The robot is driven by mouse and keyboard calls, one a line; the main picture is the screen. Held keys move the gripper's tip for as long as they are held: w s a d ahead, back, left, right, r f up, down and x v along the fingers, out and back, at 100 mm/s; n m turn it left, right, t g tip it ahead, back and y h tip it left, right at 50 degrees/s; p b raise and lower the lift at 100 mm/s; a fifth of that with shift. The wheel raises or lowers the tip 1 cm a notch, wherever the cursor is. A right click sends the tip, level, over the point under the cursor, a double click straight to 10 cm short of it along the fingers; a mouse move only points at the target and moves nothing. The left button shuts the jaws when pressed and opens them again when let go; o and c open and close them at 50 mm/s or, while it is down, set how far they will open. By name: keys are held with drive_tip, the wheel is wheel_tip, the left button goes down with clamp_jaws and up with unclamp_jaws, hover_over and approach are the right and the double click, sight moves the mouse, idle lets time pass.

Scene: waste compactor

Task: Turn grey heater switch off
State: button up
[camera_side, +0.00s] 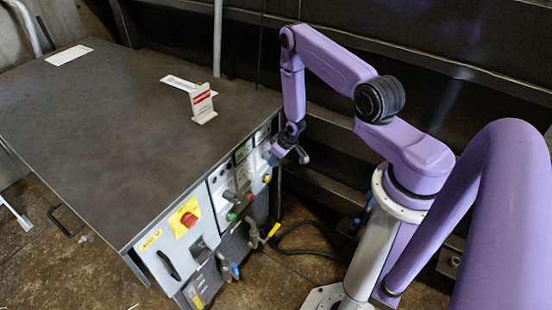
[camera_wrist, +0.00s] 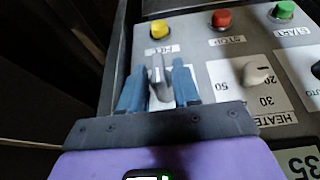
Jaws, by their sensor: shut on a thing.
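The grey heater switch (camera_wrist: 159,84) stands up from the panel at the left of the wrist view, below the yellow button. My gripper (camera_wrist: 160,74) has its two blue fingers on either side of the switch and is shut on it. The fingers hide part of the switch and its lower markings. In the side view my gripper (camera_side: 276,156) is at the right end of the control panel, and the switch cannot be made out there.
Yellow (camera_wrist: 159,30), red (camera_wrist: 222,19) and green (camera_wrist: 284,10) buttons line the panel above. A pale heater dial (camera_wrist: 257,73) sits right of my gripper. A dark metal wall is behind.

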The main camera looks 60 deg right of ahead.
drive_tip(key=shift+w, duration=0.1)
drive_tip(key=o, duration=0.7)
drive_tip(key=v, duration=1.7)
drive_tip(key=shift+s+r, duration=0.15)
drive_tip(key=shift+s, duration=0.05)
